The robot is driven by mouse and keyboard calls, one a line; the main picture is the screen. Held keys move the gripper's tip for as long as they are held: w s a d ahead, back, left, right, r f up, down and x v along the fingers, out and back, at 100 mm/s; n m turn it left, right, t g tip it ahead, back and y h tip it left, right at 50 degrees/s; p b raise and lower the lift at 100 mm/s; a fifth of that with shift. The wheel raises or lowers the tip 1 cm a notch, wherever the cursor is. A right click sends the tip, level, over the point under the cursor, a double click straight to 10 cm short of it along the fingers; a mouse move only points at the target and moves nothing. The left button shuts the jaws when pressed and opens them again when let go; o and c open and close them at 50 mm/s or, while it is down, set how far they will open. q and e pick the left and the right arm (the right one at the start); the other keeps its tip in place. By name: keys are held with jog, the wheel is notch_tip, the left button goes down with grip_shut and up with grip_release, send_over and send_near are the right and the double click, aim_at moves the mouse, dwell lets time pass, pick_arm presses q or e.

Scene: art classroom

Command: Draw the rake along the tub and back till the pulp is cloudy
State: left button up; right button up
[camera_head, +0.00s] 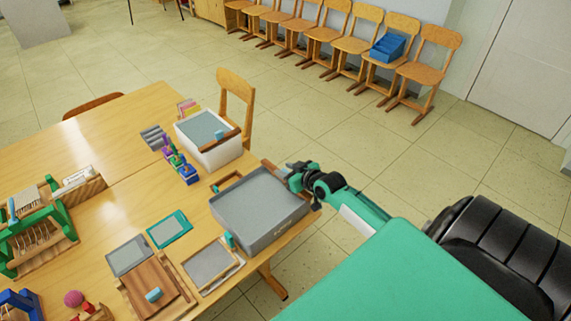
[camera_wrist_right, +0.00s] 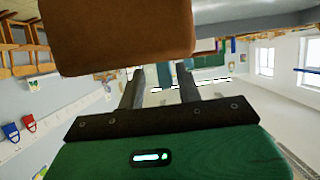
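A grey tub (camera_head: 248,232) with a flat grey surface inside stands at the table's right edge. My right gripper (camera_head: 291,177) is at its far right corner. A brown wooden piece (camera_head: 270,168) shows just left of the gripper. My left gripper is not in view.
Left of the grey tub lie a framed screen (camera_head: 210,265), a teal-edged panel (camera_head: 170,229) and a wooden board (camera_head: 150,279). A green wooden frame (camera_head: 42,238) stands farther left. A chair (camera_head: 236,100) stands behind the table. The floor to the right is open.

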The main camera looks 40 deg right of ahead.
jog(key=shift+s+r, duration=0.1)
jog(key=shift+s, duration=0.45)
jog(key=b+v, duration=0.2)
jog(key=v, duration=1)
jog(key=shift+s+r, duration=0.25)
jog(key=shift+d, duration=0.1)
